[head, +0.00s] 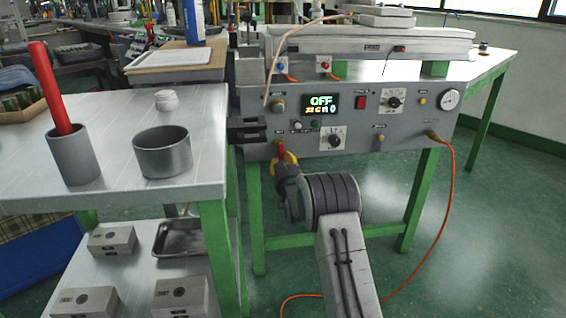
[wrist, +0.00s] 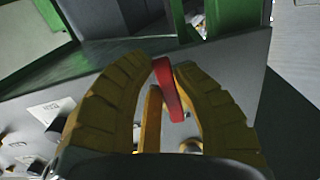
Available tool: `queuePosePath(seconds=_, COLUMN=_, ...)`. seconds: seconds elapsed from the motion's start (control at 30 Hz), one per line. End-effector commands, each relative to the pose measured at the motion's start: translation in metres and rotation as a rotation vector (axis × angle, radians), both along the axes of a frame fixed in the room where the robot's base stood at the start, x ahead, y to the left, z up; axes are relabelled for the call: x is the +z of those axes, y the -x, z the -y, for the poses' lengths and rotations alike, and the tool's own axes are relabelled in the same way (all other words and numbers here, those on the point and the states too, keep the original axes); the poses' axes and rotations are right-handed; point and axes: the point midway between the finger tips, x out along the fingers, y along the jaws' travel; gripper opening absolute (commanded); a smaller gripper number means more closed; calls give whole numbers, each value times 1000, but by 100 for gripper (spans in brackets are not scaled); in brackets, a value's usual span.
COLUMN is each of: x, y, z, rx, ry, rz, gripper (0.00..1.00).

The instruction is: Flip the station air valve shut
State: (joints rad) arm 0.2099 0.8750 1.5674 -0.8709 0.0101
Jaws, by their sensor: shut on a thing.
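The station air valve shows as a red lever (head: 281,147) low at the left end of the grey machine's front panel (head: 355,142). In the wrist view the red lever (wrist: 167,88) stands between the yellow fingertips of my gripper (wrist: 160,70). My gripper also shows in the head view (head: 286,161), just below and at the lever, partly hiding it. The fingers are closed on the lever. The valve's body behind the fingers is mostly hidden. A brass-coloured part (wrist: 152,120) shows between the fingers below the lever.
An orange hose (head: 452,190) hangs at right. A left table (head: 110,205) holds a grey cup with a red stick and a metal bowl (head: 163,152).

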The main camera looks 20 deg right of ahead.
Motion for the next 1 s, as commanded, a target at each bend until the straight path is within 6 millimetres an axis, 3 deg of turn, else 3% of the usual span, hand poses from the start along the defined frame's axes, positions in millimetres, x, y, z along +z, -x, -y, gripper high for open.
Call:
queuePosePath(seconds=0.4, x=1, y=0, z=2, rx=-3, ry=-6, rz=3, gripper=0)
queuePosePath(seconds=0.43, x=1, y=0, z=2, rx=-3, ry=-6, rz=3, gripper=24)
queuePosePath(seconds=0.7, x=1, y=0, z=1, rx=-1, ry=-6, rz=2, gripper=48)
queuePosePath(seconds=1.0, x=0, y=0, z=0, rx=0, ry=-5, rz=2, gripper=50)
